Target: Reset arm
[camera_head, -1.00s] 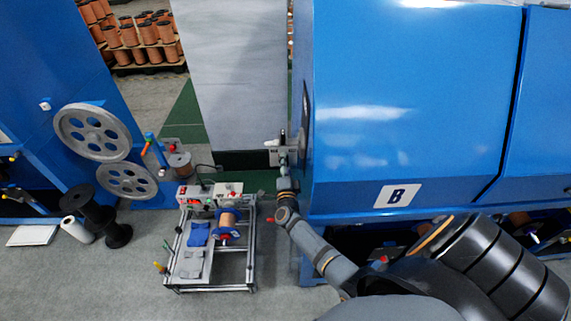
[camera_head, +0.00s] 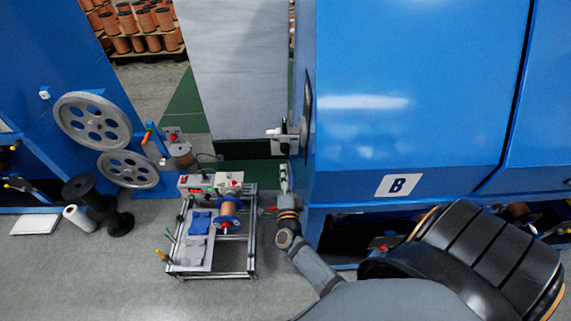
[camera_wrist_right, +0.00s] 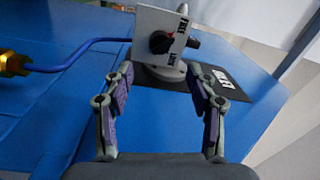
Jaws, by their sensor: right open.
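My right gripper (camera_head: 284,168) is just below a small grey switch box (camera_head: 286,142) on the edge of the blue machine marked B. In the right wrist view, my right gripper (camera_wrist_right: 160,82) has its two fingers spread apart with nothing between them. The switch box (camera_wrist_right: 150,22) is ahead of the fingertips there, with a black knob (camera_wrist_right: 161,42) and the words FREE and LOCK. The knob appears apart from both fingers. My left gripper is in neither view.
A wheeled metal cart (camera_head: 212,272) with a copper spool (camera_head: 229,208) and blue and grey cloths stands left of my right arm. Large grey pulleys (camera_head: 93,121) and black reels (camera_head: 88,196) are farther left. The blue machine (camera_head: 420,90) fills the right side.

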